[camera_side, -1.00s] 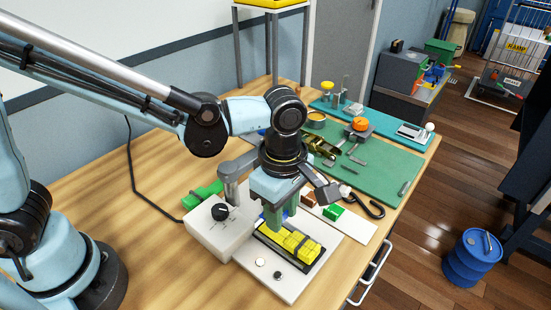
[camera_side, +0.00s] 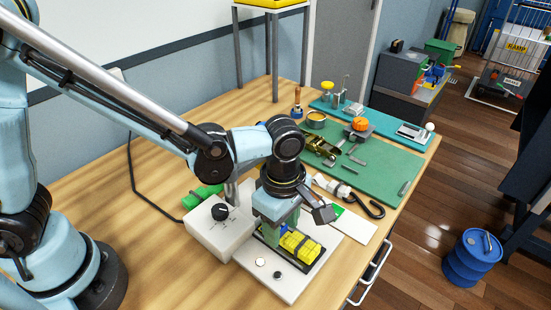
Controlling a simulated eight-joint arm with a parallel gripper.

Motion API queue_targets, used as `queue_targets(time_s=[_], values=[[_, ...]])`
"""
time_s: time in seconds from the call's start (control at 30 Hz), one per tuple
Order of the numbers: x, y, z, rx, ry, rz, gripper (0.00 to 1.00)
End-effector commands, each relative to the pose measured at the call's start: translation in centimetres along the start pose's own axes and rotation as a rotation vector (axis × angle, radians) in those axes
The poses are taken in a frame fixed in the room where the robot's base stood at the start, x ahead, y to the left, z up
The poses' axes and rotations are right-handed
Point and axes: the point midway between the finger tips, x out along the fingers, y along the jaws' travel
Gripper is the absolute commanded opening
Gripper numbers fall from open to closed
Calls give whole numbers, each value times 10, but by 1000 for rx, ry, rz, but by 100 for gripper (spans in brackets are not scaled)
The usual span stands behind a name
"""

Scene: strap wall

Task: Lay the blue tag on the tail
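A yellow folded strap (camera_side: 299,245), which may be the tail, lies in a black tray (camera_side: 298,270) on a white base plate. My gripper (camera_side: 279,234) points down over the left end of the yellow strap, with its green fingers close to it. A small patch of blue (camera_side: 283,229), probably the blue tag, shows between the fingers and just above the yellow. The fingers and the gripper body hide most of it. I cannot tell whether the fingers grip it or stand open around it.
A white box with a black knob (camera_side: 220,211) stands left of the tray. A green block (camera_side: 338,210) lies on a white strip to the right, near a black hook (camera_side: 371,206). A green mat (camera_side: 375,170) holds a ratchet buckle (camera_side: 322,151) and small tools.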

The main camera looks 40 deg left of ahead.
Motion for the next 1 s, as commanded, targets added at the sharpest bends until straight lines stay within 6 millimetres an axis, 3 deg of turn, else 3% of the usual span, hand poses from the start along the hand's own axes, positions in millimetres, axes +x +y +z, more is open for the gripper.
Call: queue_targets(time_s=[0.47, 1.0], values=[[-7, 0, 0, 0, 0, 0, 58], [-90, 0, 0, 0, 0, -1, 58]])
